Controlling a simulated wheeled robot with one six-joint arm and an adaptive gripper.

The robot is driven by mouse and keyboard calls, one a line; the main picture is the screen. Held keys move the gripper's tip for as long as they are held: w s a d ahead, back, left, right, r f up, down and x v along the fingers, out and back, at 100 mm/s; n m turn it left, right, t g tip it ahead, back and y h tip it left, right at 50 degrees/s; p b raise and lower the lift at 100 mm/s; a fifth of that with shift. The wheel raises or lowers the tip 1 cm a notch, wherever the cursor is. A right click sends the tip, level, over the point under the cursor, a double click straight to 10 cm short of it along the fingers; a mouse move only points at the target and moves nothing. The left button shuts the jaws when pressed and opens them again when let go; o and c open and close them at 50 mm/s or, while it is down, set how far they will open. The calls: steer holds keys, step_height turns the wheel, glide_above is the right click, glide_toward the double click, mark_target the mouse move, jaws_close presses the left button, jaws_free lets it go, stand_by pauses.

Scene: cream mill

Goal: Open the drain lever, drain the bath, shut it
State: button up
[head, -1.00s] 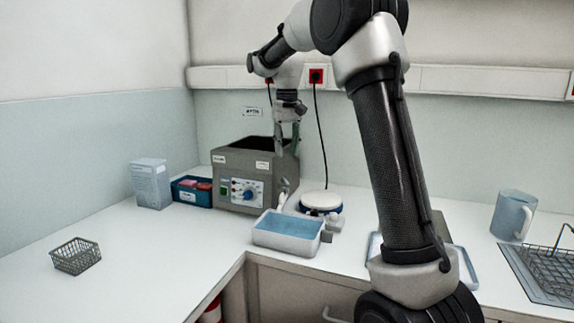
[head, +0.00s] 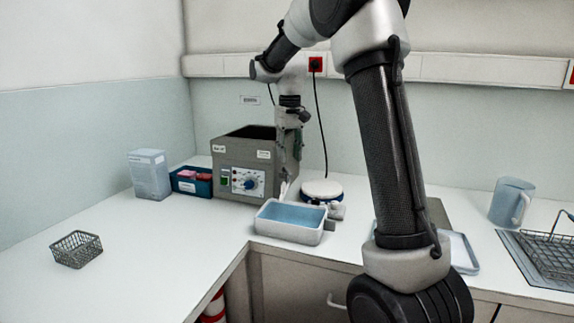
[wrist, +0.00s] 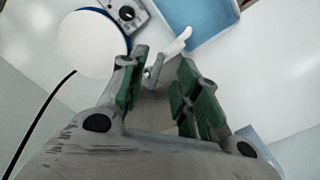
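The grey bath (head: 230,156) stands in the back corner, with a control panel and a blue knob on its front. The drain lever (head: 284,189) is a pale handle low at the bath's right side, above the near tub; it also shows in the wrist view (wrist: 178,43). My gripper (head: 288,174) points down beside the bath's right side. In the wrist view its green-padded fingers (wrist: 160,82) are apart, with the lever's lower part seen between and beyond them. I cannot tell whether they touch it. The bath's inside is mostly hidden.
A white tub (head: 288,231) with a blue inside stands in front of the lever. A round white-topped device (head: 321,187) stands to its right. A blue bin (head: 190,187), a pale box (head: 149,175) and a wire basket (head: 76,250) are left.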

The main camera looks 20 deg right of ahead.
mark_target(289, 172)
step_height(289, 172, down, 5)
steer(key=shift+f, duration=0.1)
steer(key=shift+c, duration=0.5)
steer(key=shift+a, duration=0.1)
jaws_close()
